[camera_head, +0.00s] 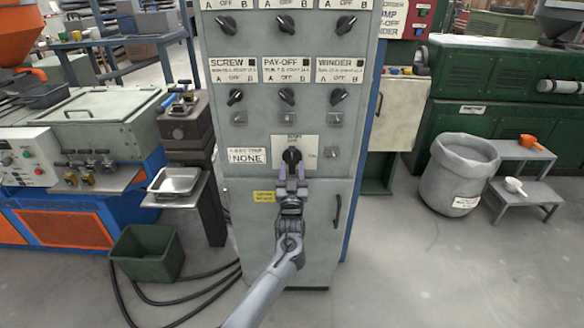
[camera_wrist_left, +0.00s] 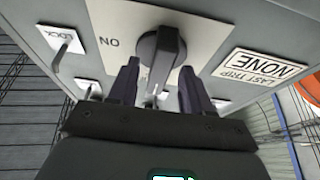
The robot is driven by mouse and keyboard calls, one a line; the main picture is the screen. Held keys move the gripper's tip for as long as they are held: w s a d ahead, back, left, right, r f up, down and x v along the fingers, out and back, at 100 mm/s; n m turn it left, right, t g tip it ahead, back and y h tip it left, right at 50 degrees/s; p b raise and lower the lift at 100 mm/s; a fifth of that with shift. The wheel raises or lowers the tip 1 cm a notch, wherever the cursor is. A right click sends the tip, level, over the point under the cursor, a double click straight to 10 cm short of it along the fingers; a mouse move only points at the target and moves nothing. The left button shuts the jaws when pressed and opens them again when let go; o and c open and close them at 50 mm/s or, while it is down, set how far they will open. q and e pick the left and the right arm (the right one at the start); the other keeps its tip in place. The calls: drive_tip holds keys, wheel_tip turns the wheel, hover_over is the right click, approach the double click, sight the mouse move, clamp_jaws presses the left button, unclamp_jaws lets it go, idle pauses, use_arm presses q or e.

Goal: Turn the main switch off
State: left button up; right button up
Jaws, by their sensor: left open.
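The main switch (camera_head: 291,156) is a black rotary knob on a white plate, low on the grey cabinet; its handle looks roughly upright. The "ON" mark is to the right of it. My left gripper (camera_head: 291,169) is open just below and in front of the knob. In the left wrist view, which is upside down, the knob (camera_wrist_left: 160,52) lies ahead, between the lines of the two fingertips (camera_wrist_left: 159,68). The fingers look empty; whether they touch the knob I cannot tell. My right gripper is not in view.
The grey cabinet (camera_head: 215,175) carries several other black knobs above, a "LAST TRIP NONE" plate (camera_head: 248,156) to the left and a door handle (camera_head: 337,210) at lower right. A green bin (camera_head: 147,254) and black cables lie on the floor at left.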

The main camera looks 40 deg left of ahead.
use_arm(q)
drive_tip(key=p+v, duration=0.2)
drive_tip(key=v, duration=0.8)
drive_tip(key=shift+p, duration=0.35)
drive_tip(key=shift+a, duration=0.1)
